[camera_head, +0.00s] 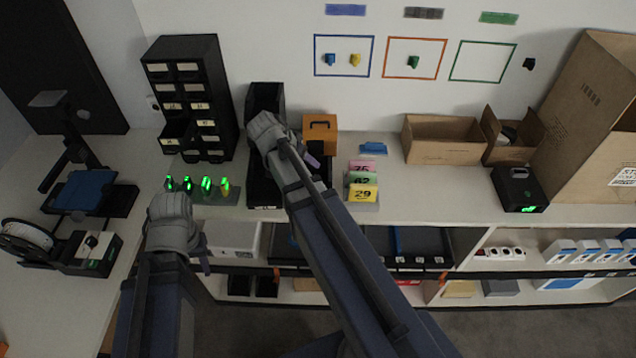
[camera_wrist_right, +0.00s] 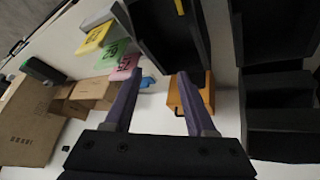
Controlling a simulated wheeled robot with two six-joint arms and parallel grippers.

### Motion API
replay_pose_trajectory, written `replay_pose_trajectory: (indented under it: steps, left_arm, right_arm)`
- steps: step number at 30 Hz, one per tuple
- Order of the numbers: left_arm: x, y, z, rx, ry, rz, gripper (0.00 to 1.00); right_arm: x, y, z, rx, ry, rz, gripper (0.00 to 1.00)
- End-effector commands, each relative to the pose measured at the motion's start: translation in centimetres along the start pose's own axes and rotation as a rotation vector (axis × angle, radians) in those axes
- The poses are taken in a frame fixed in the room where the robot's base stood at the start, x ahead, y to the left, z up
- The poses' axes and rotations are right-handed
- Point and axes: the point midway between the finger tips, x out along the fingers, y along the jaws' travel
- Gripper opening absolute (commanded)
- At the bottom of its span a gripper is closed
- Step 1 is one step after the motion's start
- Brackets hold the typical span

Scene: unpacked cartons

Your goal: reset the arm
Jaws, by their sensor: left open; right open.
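My right arm reaches up the middle of the head view. Its gripper (camera_head: 312,160) is over the black bins on the counter, and its purple fingers are partly hidden by the arm. In the right wrist view the two purple fingers (camera_wrist_right: 160,82) are apart with nothing between them. A black bin and an orange box (camera_wrist_right: 188,95) lie beyond the fingertips. My left gripper (camera_head: 173,208) is at the lower left, in front of the counter edge below a row of green-lit items (camera_head: 205,186). It is open; its fingertips are mostly hidden.
A black drawer cabinet (camera_head: 190,95) stands left of the black bin (camera_head: 265,98). The orange box (camera_head: 320,130), numbered cards (camera_head: 362,180) and open cartons (camera_head: 443,138) stand to the right. A large carton (camera_head: 585,110) fills the right end.

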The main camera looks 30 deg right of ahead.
Motion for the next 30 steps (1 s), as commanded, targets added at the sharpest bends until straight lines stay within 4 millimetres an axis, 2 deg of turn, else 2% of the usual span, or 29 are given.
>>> replay_pose_trajectory:
  steps: [13, 16, 17, 19, 23, 24, 27, 30]
  left_arm:
    - [0.1, 0.0, 0.0, 0.0, 0.0, 0.0, 0.42]
    - [0.4, 0.0, 0.0, 0.0, 0.0, 0.0, 0.42]
    - [0.6, 0.1, 0.0, 0.0, 0.0, 0.0, 0.42]
    - [1.2, 0.1, -0.1, 0.0, 0.0, 0.0, 0.42]
    - [2.4, 0.2, -0.1, -0.001, 0.0, 0.0, 0.42]
    - [2.7, 0.3, -0.2, -0.001, 0.0, 0.0, 0.42]
    - [3.4, 0.3, -0.2, -0.001, 0.0, 0.0, 0.42]
    - [3.9, 0.4, -0.2, -0.001, 0.0, 0.0, 0.42]
  right_arm:
    - [0.1, 0.0, 0.1, -0.001, 0.0, 0.0, 0.56]
    - [-0.2, -0.2, 1.6, -0.057, -0.018, -0.011, 0.56]
    - [-0.5, -0.4, 2.6, -0.096, -0.031, -0.02, 0.56]
    - [-1.3, -0.8, 5.9, -0.23, -0.071, -0.048, 0.56]
    - [-3.5, -1.2, 13.9, -0.577, -0.165, -0.131, 0.56]
    - [-4.2, -1.1, 16.3, -0.688, -0.193, -0.16, 0.56]
    - [-5.9, -0.5, 21.6, -0.946, -0.25, -0.235, 0.56]
    - [-7.2, 0.3, 25.6, -1.155, -0.291, -0.303, 0.56]
